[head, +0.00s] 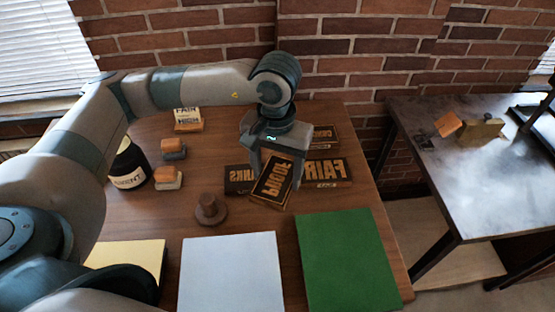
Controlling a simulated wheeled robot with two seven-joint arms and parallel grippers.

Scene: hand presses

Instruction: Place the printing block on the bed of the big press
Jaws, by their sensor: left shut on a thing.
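My left gripper (274,163) reaches over the wooden table from the left and points down. It is shut on a dark printing block (271,184) with tan reversed lettering, which is tilted in the view. The held block overlaps other dark lettered blocks behind it: one reading FAIR in reverse (328,172), one at its left (238,181) and one farther back (325,136). Whether it touches them I cannot tell. A dark frame (546,118) is cut off at the right edge; I cannot tell whether it is the big press. My right gripper is not in view.
White (230,275), green (345,262) and yellow (150,255) sheets or pads lie along the front. A brown knobbed object (210,209), a dark labelled jar (130,166) and orange-topped pieces (169,179) stand left. A gap separates the grey-topped table (470,190) at right.

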